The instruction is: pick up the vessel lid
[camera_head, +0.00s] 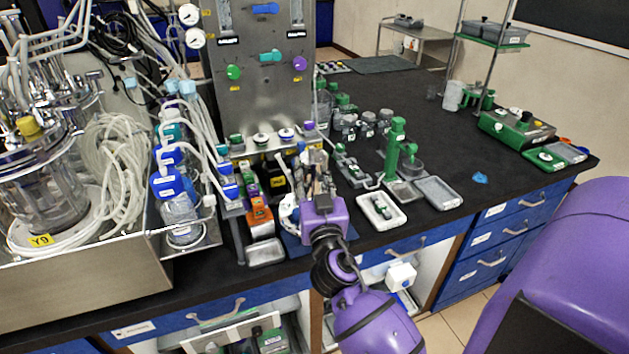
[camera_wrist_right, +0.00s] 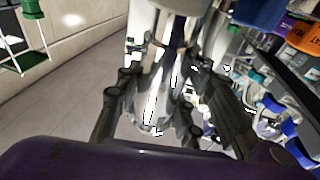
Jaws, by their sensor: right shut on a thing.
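My right gripper (camera_head: 317,182) is over the front part of the black bench, in the middle of the head view. In the right wrist view its dark fingers (camera_wrist_right: 165,110) are closed around a shiny metal piece (camera_wrist_right: 160,85) with a round, pale upper part and bright shafts below. This looks like the vessel lid, but blur and glare hide its full shape. In the head view the gripper's purple body covers most of it. My left gripper is not in view.
A glass vessel (camera_head: 45,205) with coiled white tubing (camera_head: 115,165) stands on a steel base at the left. The bench beyond is clearer.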

